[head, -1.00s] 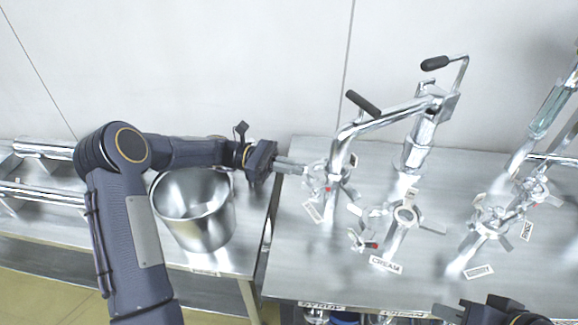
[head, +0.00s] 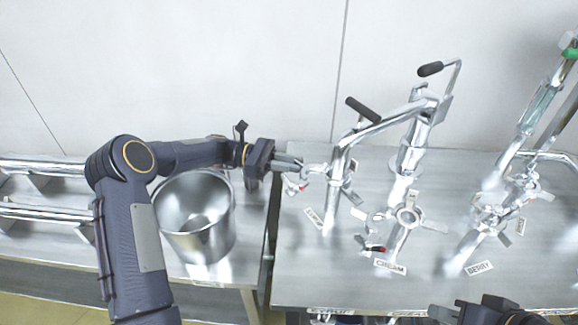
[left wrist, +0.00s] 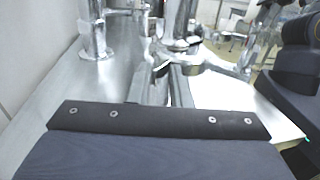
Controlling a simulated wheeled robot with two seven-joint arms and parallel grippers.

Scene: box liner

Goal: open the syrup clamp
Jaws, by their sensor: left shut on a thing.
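My left gripper (head: 300,163) reaches in from the left and is shut on the clamp. Part of the clamp now sticks out left of the pipe. In the left wrist view, my fingers (left wrist: 156,84) end at the clamp's metal arm (left wrist: 175,62). My right gripper (head: 490,313) is at the bottom right, partly cut off, its jaws unclear.
The cream clamp (head: 408,217) and berry clamp (head: 490,218) stand to the right on the metal table (head: 320,280). A black-handled pipe (head: 385,122) arches above. A steel pot (head: 197,240) sits on the left table, below my left arm.

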